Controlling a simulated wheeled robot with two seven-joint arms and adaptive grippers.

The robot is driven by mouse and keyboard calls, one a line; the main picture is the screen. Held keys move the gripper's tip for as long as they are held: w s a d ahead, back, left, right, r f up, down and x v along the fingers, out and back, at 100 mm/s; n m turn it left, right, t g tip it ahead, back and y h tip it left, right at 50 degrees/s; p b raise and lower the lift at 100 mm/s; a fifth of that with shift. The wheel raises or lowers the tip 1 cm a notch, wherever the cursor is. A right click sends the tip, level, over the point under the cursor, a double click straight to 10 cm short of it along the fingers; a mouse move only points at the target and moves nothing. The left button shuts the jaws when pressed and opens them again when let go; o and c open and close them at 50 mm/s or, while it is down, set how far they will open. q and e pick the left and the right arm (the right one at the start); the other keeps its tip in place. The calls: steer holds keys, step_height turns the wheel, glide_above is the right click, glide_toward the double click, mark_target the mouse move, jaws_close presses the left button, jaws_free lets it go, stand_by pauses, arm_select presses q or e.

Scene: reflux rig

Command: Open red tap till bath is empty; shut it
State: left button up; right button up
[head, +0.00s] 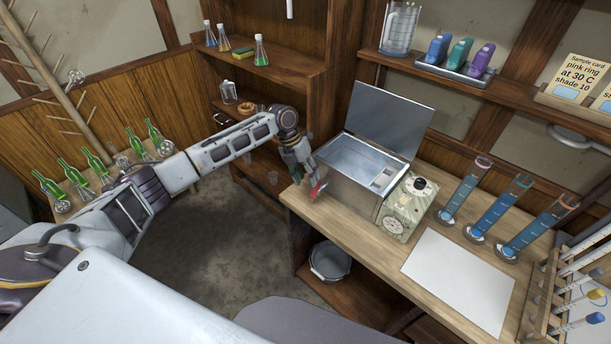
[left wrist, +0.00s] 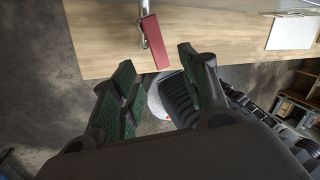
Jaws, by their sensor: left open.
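The steel bath (head: 340,192) stands on the wooden bench with its lid raised. Its inside looks pale blue-grey, and I cannot tell the water level. The red tap (head: 318,190) is on the bath's left side, low near the bench edge. My right gripper is not in view.
A grey bucket (head: 331,262) stands below the bench. A control box with a dial (head: 408,207) is right of the bath. Blue-filled cylinders (head: 487,215), a white sheet (head: 459,280) and a tube rack (head: 545,295) occupy the bench's right part. Green bottles (head: 97,165) stand at left.

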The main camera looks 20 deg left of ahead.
mark_target(313, 193)
arm_select(q)
steer(key=shift+b+x, duration=1.1)
steer(key=shift+x, duration=0.75)
steer(key=shift+b+x, duration=1.35)
steer(key=shift+x, duration=0.8)
steer(key=shift+c, duration=0.3)
steer(key=shift+r, duration=0.1)
jaws_close()
steer(key=shift+d+b, duration=0.1)
steer(key=shift+b, duration=0.55)
